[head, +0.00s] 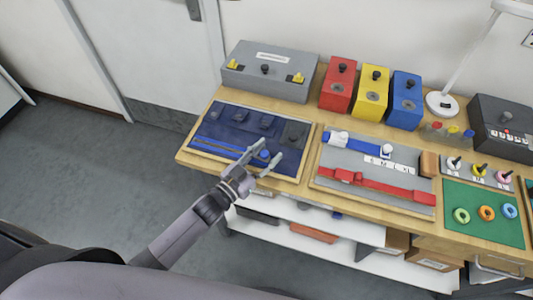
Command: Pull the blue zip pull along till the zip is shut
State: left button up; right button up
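A dark blue fabric panel (225,121) lies in a wooden-edged board at the left end of the bench. A lighter blue zip line (215,143) runs along its front part. The blue zip pull (264,155) is a small round knob near the right end of that line. My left gripper (270,151) is over the board's front right part, its two fingers spread. The pull shows between the fingers; I cannot tell whether either finger touches it. My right gripper is not in view.
A second board (327,170) with blue and red straps lies to the right. A grey case (270,68) and red, yellow and blue boxes (374,92) stand behind. A green mat (480,230) with coloured rings lies at the right. Shelves sit under the bench.

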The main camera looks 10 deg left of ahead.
pick_arm(q)
jog(key=v, duration=1.2)
dwell(0.3)
